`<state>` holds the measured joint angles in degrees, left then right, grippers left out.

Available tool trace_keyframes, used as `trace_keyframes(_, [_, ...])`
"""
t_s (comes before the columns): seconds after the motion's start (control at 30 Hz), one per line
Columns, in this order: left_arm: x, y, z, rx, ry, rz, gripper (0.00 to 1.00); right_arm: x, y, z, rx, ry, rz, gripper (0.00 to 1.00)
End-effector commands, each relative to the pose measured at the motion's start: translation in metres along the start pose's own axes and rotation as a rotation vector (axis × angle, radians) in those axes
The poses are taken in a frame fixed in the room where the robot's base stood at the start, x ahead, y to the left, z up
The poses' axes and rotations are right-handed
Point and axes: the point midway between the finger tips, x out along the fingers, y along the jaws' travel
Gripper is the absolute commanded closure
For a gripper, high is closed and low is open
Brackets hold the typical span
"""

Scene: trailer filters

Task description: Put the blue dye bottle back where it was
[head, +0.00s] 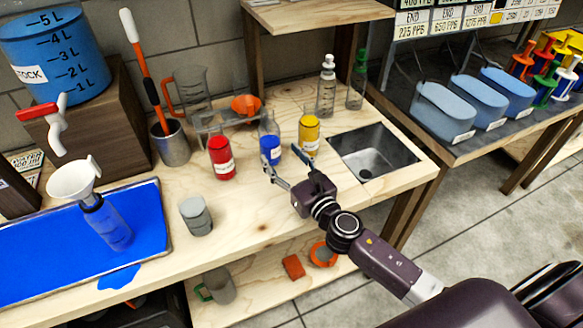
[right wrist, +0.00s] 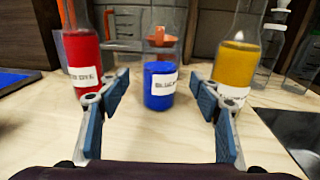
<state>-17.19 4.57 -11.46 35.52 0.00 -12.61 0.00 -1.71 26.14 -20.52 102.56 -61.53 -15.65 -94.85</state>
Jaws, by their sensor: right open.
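The blue dye bottle (head: 270,146) stands upright on the wooden counter between the red dye bottle (head: 221,158) and the yellow dye bottle (head: 309,132). My right gripper (head: 287,160) is open in front of it. In the right wrist view the blue dye bottle (right wrist: 160,86) stands centred beyond the open fingers (right wrist: 160,108), with bare wood between. The red bottle (right wrist: 82,55) is behind the left finger and the yellow bottle (right wrist: 236,65) behind the right finger. My left gripper is not in view.
A sink (head: 374,152) lies to the right. A rack with an orange funnel (head: 246,104) stands behind the bottles. A blue-stained tray (head: 40,258) holds a bottle with a white funnel (head: 74,180); blue liquid lies beside the tray.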

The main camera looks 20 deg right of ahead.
Motion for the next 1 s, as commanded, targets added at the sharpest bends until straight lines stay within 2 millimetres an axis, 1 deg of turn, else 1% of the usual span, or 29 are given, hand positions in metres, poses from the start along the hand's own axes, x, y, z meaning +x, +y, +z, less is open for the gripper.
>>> trace_keyframes(0.03, [0.002, 0.0, 0.0, 0.0, 0.0, 0.0, 0.6, -0.011, 0.0, -0.002, -0.001, 0.002, 0.0, 0.42])
trace_keyframes(0.1, [0.004, 0.0, 0.0, 0.0, 0.0, 0.0, 0.6, -0.022, 0.0, -0.002, -0.001, 0.002, 0.0, 0.42])
trace_keyframes(0.2, [0.006, 0.0, 0.001, 0.0, 0.0, 0.0, 0.6, -0.035, 0.0, -0.002, 0.0, 0.002, -0.001, 0.42])
trace_keyframes(0.33, [0.007, 0.0, 0.001, 0.0, 0.0, 0.0, 0.6, -0.045, -0.001, -0.001, 0.0, 0.001, -0.001, 0.42])
trace_keyframes(0.5, [0.007, 0.0, 0.001, 0.0, 0.0, 0.0, 0.6, -0.049, 0.0, 0.001, 0.0, -0.001, -0.001, 0.42])
trace_keyframes(1.0, [0.007, 0.0, 0.0, 0.0, 0.001, 0.0, 0.6, -0.049, 0.0, 0.0, 0.0, 0.0, -0.001, 0.42])
